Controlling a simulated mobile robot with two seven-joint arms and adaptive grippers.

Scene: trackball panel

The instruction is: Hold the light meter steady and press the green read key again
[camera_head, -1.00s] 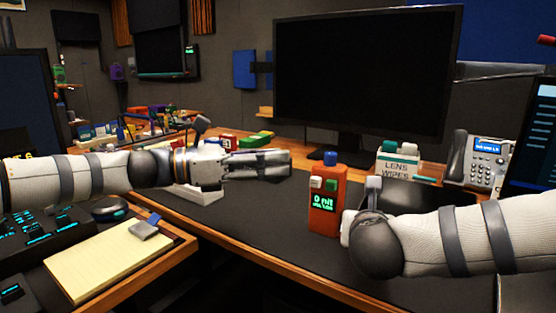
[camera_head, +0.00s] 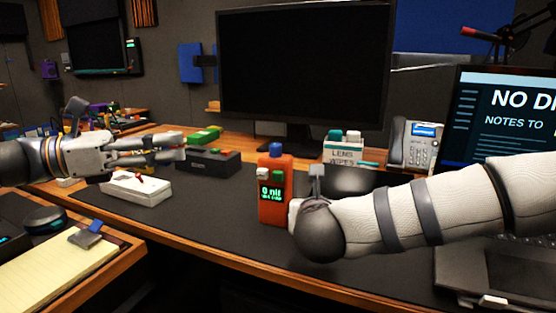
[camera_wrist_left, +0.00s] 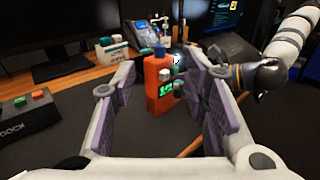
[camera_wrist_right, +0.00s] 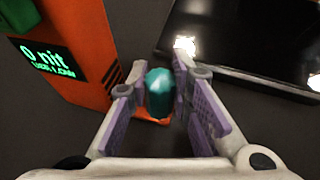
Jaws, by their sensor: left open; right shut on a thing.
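The light meter (camera_head: 272,212) is an orange upright box with a blue top, a white key and a green read key (camera_head: 277,175) on its upper front. Its screen (camera_head: 270,193) reads 0 nit. My left gripper (camera_head: 182,147) is open and empty, left of the meter and apart from it. In the left wrist view the meter (camera_wrist_left: 160,104) shows beyond and between its fingers. My right gripper (camera_wrist_right: 158,70) is shut on a teal grip (camera_wrist_right: 159,95) at the meter's right side. In the head view my right forearm hides that hold.
A white box with a red lever (camera_head: 138,190) and a black dock box (camera_head: 213,163) lie left of the meter. A lens wipes box (camera_head: 343,154), phone (camera_head: 411,146) and monitor (camera_head: 305,65) stand behind. The dark mat before the meter is clear.

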